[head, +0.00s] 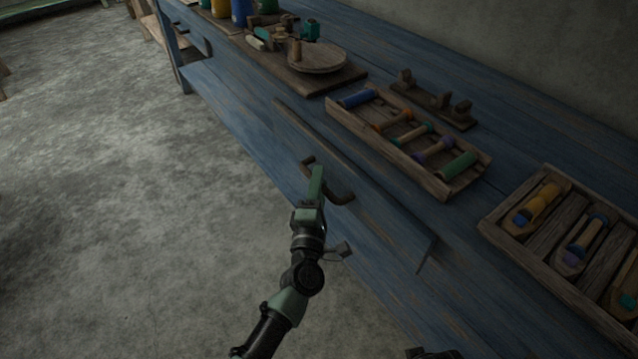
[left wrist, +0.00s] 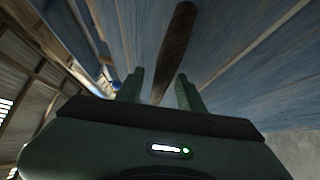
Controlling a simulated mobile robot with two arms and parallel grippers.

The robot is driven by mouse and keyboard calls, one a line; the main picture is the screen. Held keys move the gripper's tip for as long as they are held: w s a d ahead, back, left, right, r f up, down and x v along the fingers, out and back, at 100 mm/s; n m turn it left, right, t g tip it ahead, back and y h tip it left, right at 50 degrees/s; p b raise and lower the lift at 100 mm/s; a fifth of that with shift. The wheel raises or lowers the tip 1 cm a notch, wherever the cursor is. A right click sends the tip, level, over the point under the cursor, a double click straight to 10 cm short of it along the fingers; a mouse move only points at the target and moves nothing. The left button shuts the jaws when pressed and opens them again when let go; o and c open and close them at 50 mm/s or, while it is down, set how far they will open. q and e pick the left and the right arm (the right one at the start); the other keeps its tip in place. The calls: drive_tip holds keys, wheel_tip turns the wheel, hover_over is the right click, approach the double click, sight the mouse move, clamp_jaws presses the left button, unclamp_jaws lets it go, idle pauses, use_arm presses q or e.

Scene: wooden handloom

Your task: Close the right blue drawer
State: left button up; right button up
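The blue drawer front (head: 385,225) is on the near side of the blue bench, and its right end stands out a little from the bench. Its dark curved handle (head: 341,195) is partly hidden behind my left gripper (head: 317,170). In the left wrist view my left gripper's two green fingers (left wrist: 161,85) are apart, with the dark handle bar (left wrist: 177,38) showing in line with the gap between them. I cannot tell whether the fingers touch the handle.
On the blue bench top (head: 400,60) stand a tray of colored spools (head: 440,188), a tray of shuttles (head: 500,235), a wooden peg rack (head: 437,104) and a board with a round disc (head: 318,57). The concrete floor (head: 130,200) to the left is clear.

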use_arm(q)
clamp_jaws()
drive_tip(key=shift+f, duration=0.1)
idle(1.2)
